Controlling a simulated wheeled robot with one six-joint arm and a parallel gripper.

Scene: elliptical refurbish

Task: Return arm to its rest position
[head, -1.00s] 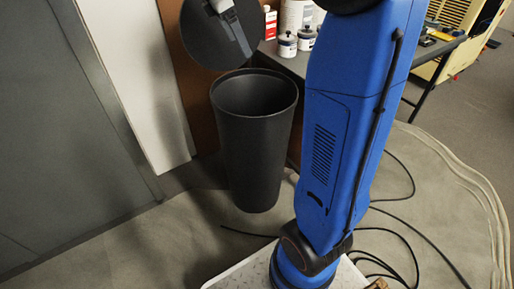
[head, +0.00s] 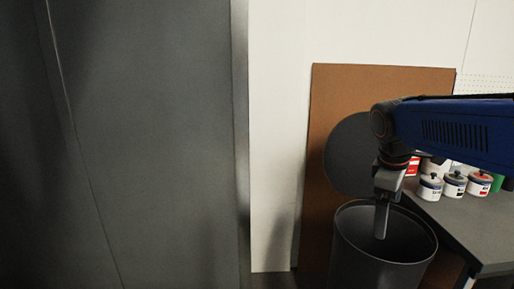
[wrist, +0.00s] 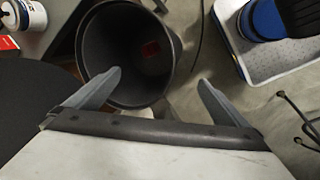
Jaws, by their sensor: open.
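My gripper (wrist: 158,85) is open in the wrist view, with its two grey fingers spread wide and nothing between them. In the head view my gripper (head: 381,225) points down at the end of my blue arm, in front of the mouth of a black bin (head: 352,258). The bin also shows in the wrist view (wrist: 103,30), below and beyond the fingers. My arm is stretched in from the right in the head view.
A grey table (head: 465,222) with several paint tins (head: 454,186) stands to the right of the bin. A round dark lid (head: 350,150) and a brown board (head: 335,95) are behind it. A large grey panel (head: 140,140) fills the left.

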